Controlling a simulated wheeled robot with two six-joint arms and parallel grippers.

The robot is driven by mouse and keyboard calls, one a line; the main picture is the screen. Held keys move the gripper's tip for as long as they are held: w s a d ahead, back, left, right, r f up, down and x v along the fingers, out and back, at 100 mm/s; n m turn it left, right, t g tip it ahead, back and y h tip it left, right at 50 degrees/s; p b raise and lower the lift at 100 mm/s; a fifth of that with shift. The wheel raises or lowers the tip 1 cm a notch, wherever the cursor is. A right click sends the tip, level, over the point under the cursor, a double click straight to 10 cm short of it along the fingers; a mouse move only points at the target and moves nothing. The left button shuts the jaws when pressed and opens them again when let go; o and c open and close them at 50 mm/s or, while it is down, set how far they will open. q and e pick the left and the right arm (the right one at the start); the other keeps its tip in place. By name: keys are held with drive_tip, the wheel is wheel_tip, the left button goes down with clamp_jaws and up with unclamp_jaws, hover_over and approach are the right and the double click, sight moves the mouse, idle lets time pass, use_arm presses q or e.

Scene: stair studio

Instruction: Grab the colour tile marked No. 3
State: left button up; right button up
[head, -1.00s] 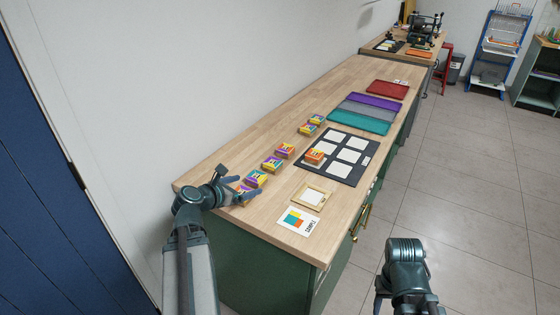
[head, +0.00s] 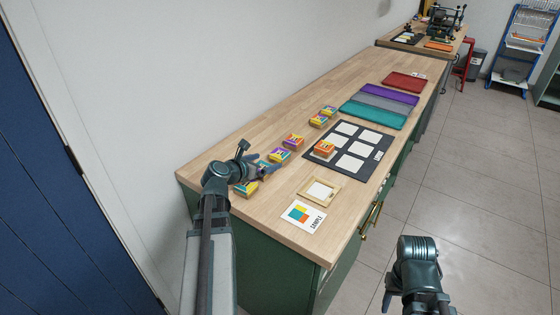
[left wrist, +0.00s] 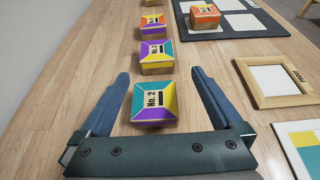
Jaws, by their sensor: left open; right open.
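Several small box-like colour tiles stand in a row along the worktop. My left gripper (head: 258,170) is open low over the near end of the row. In the left wrist view its fingers (left wrist: 160,76) stand either side of a teal, yellow and purple tile (left wrist: 155,103) marked "No. 2", not closed on it. Behind it are a yellow-sided tile (left wrist: 156,57) and a purple-topped tile (left wrist: 153,26); their numbers are too small to read surely. An orange tile (head: 324,148) sits on the dark board. My right gripper (head: 400,290) is open and empty beyond the counter.
A dark board (head: 376,155) with white squares lies right of the row. A wooden frame (head: 320,191) and a sample card (head: 303,216) lie at the near right. Teal (head: 373,116), grey, purple and red (head: 405,82) trays lie farther back. A wall borders the left.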

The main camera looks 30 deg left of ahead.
sight(275, 157)
use_arm(q)
drive_tip(key=shift+a+b+x, duration=0.2)
drive_tip(key=shift+b+x, duration=0.8)
drive_tip(key=shift+x, duration=1.95)
drive_tip(key=shift+r, duration=0.1)
drive_tip(key=shift+c, duration=0.7)
drive_tip(key=c, duration=1.2)
drive_tip(key=shift+r, duration=0.15)
